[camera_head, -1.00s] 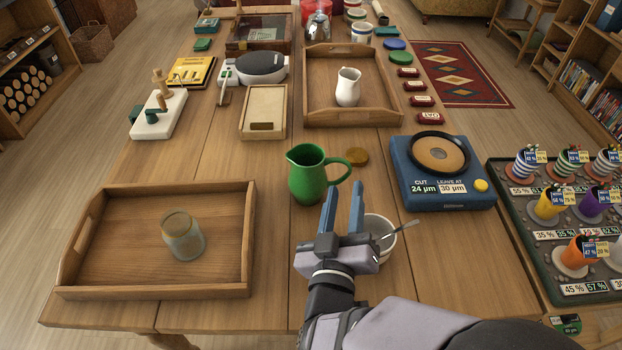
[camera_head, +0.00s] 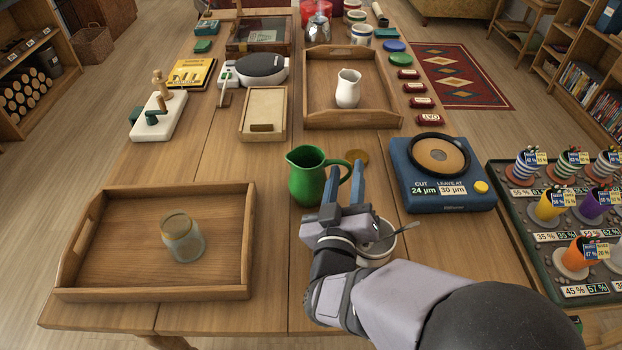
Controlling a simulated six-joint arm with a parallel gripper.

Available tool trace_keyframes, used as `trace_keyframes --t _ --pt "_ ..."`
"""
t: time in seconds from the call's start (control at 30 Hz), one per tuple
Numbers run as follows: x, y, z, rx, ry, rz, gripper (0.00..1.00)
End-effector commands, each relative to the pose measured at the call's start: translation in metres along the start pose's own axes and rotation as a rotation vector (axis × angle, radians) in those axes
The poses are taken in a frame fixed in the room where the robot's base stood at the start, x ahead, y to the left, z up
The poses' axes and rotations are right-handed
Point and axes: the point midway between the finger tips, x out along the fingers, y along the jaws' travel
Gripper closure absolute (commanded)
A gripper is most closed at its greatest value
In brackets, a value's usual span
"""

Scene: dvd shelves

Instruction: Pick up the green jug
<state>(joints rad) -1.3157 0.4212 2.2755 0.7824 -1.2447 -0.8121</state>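The green jug (camera_head: 306,178) stands upright near the middle of the wooden table, with its spout to the left and its handle to the right. My gripper (camera_head: 346,185) is just right of and nearer than the jug, its two blue fingers pointing away toward the handle. The fingers are apart with a gap between them. The fingers overlap the lower part of the handle in this view. I cannot tell whether they touch it or whether the handle lies between them.
A white cup with a spoon (camera_head: 383,243) stands partly behind my gripper. A wooden tray (camera_head: 240,230) with a glass jar (camera_head: 182,238) is at the left. A blue device (camera_head: 443,195) is at the right. A tray (camera_head: 353,117) with a white jug (camera_head: 348,88) lies beyond.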

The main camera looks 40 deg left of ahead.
Motion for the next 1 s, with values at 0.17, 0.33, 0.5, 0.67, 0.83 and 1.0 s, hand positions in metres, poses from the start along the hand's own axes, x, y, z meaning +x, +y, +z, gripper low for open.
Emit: trace_keyframes --t 0.17,0.33,0.5,0.67,0.83,1.0 --pt "-0.0003 -0.0001 0.0000 0.000 0.000 0.000 1.00" --pt "-0.0003 0.0001 -0.0006 0.001 0.001 0.001 1.00" --pt "-0.0002 0.0004 -0.0012 0.002 0.003 0.002 1.00" --pt "-0.0002 0.0006 -0.0016 0.003 0.003 0.002 1.00" --pt "-0.0001 0.0007 -0.0018 0.003 0.004 0.003 1.00" --pt "-0.0001 0.0007 -0.0018 0.003 0.004 0.003 1.00"
